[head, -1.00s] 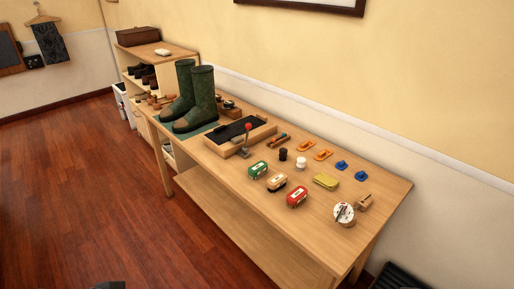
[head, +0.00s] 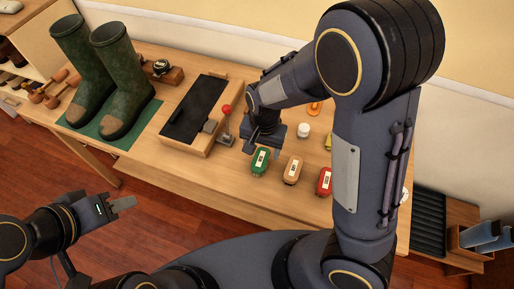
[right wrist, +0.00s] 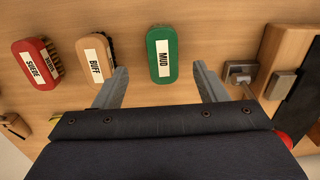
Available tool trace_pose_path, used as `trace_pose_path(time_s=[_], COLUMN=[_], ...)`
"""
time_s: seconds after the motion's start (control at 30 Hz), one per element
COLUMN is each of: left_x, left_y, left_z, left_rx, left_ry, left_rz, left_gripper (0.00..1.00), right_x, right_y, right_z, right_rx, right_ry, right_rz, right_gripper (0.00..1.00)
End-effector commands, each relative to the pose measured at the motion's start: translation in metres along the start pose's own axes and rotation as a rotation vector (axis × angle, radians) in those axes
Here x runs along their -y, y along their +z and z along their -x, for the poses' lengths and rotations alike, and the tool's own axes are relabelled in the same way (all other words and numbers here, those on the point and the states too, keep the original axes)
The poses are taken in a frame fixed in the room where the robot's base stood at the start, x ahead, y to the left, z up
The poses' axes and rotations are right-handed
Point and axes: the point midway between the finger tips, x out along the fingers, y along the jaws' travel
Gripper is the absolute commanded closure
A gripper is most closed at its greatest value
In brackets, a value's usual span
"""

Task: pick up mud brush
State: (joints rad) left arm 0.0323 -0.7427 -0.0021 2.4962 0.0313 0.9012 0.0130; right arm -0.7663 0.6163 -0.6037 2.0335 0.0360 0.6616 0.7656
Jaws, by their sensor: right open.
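The mud brush is a green block with a white label reading MUD. In the head view the mud brush (head: 260,161) lies on the wooden table, just beside my right gripper (head: 264,148). In the right wrist view the mud brush (right wrist: 162,52) lies between the lines of my right gripper's two fingers (right wrist: 160,68), mostly beyond their tips. These fingers are open and empty. My left gripper (head: 122,203) is off the front of the table, over the floor, holding nothing visible; its finger gap is unclear.
The tan buff brush (right wrist: 97,55) and red suede brush (right wrist: 38,62) lie to the left in the wrist view. A metal fitting with a red knob (head: 226,109) stands by the wooden tray (head: 222,92). Green boots (head: 122,82) stand farther left. My right arm hides part of the table.

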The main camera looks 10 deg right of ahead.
Motion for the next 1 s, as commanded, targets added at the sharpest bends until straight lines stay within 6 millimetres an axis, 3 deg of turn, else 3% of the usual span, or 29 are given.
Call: trace_pose_path(time_s=[0.37, 0.63, 0.97, 1.0], left_x=[-0.001, -0.002, -0.002, -0.002], left_y=[0.0, -0.002, -0.002, -0.002], left_z=[0.001, 0.004, 0.004, 0.004], left_rx=[0.0, 0.0, 0.0, 0.0], left_ry=[0.0, 0.0, 0.0, 0.0], left_rz=[0.0, 0.0, 0.0, 0.0], left_gripper=[0.64, 0.64, 0.64, 0.64], right_x=[0.002, 0.004, 0.005, 0.005], right_y=[-0.004, -0.008, -0.008, -0.008], right_z=[-0.037, -0.075, -0.083, -0.083], right_rx=[-0.016, -0.014, -0.016, -0.016], right_ry=[0.027, 0.026, 0.022, 0.022], right_rz=[-0.007, -0.006, -0.005, -0.005], right_gripper=[0.35, 0.35, 0.35, 0.4])
